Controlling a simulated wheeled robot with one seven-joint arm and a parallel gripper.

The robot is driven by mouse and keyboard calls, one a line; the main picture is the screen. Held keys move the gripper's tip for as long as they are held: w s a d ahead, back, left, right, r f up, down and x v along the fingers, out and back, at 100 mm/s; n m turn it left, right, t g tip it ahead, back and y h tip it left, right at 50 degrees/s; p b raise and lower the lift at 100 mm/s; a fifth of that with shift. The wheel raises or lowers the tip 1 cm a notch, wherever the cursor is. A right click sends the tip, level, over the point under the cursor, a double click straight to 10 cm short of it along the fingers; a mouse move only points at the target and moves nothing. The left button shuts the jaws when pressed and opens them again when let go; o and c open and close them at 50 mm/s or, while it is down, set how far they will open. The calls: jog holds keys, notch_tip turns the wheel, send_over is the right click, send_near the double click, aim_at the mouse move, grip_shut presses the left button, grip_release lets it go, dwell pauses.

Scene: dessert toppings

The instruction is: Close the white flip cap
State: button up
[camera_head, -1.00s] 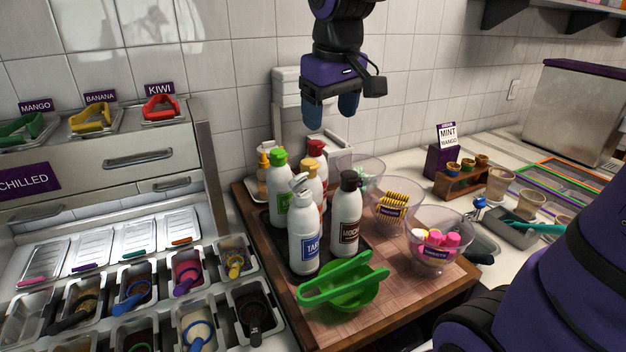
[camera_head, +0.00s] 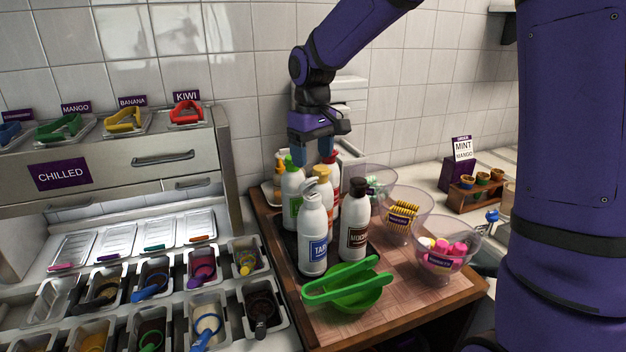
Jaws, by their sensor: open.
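The white bottle with the blue label (camera_head: 313,240) stands upright at the front of the bottle group. Its white flip cap (camera_head: 312,199) is on top; it looks rounded, with no clearly raised lid, but is too small to tell for sure. My gripper (camera_head: 313,152) is open and empty, pointing down. It is above and behind this cap in the picture, close to the green-capped bottle (camera_head: 291,195) and the red-capped bottle (camera_head: 333,180). Its fingertips are partly hidden behind the bottle tops, and I cannot tell whether they touch.
A yellow-capped bottle (camera_head: 323,185) and a dark-capped bottle (camera_head: 355,220) stand close by. Green tongs (camera_head: 345,280) lie on a green bowl (camera_head: 357,298) at the front. Clear bowls (camera_head: 440,262) stand to the right on the wooden board (camera_head: 425,290).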

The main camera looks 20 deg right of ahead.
aim_at(313, 180)
notch_tip(313, 180, down, 7)
jog(key=shift+r, duration=0.15)
jog(key=shift+c, duration=0.5)
jog(key=c, duration=0.8)
jog(key=shift+c, duration=0.2)
jog(key=shift+s, duration=0.1)
jog(key=shift+s+d+f+t+y, duration=0.15)
jog(key=shift+s+t+y, duration=0.05)
jog(key=shift+t, duration=0.35)
jog(key=shift+s+d+f+t+y, duration=0.1)
jog(key=shift+s+f+t+y, duration=0.1)
jog(key=shift+t, duration=0.35)
jog(key=shift+s+d+f+t+y, duration=0.15)
jog(key=shift+f+t+y, duration=0.1)
jog(key=shift+t, duration=0.3)
jog(key=shift+s+a+f+t+y, duration=0.15)
jog(key=shift+t+y, duration=0.1)
jog(key=shift+t, duration=0.3)
jog(key=shift+s+d+f+t+y, duration=0.15)
jog(key=shift+t+y, duration=0.15)
jog(key=shift+t, duration=0.4)
